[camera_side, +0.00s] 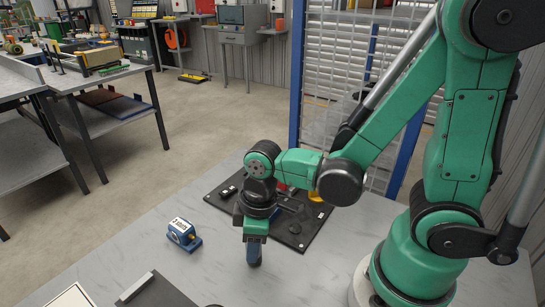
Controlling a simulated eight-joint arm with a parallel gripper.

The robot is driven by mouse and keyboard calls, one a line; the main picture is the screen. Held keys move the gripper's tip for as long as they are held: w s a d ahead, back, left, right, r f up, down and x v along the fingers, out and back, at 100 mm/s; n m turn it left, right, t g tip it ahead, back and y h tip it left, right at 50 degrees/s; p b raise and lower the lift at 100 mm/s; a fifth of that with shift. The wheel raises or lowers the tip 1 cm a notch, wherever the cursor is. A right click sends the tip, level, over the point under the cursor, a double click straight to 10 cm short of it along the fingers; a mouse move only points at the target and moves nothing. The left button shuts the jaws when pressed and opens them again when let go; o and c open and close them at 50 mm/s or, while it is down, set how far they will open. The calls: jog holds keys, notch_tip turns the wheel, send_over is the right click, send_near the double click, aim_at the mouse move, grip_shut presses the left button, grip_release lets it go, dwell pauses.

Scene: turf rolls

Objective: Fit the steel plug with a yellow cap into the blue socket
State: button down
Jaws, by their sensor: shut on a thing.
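My gripper (254,258) points straight down over the pale marble-look table, just in front of the dark board. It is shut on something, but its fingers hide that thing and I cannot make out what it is. The blue socket (184,236), a small blue block with a white label on top, stands on the table to the left of my gripper, apart from it. A yellow piece (317,197) shows partly behind my arm at the board's far side. I cannot tell whether it is the capped plug. No steel plug shows clearly.
The dark board (298,243) lies behind and right of my gripper with several small dark pieces on it. A grey-black block (150,290) and a pale-topped item (72,297) sit at the front left. The table between socket and gripper is clear. A blue-framed mesh fence stands behind.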

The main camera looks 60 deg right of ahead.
notch_tip(320, 180, up, 19)
jog(key=w+d+r, duration=0.1)
jog(key=w+d, duration=0.4)
jog(key=d, duration=0.5)
jog(key=shift+f, duration=9.65)
jog(key=shift+f, duration=0.1)
jog(key=c, duration=0.5)
grip_release()
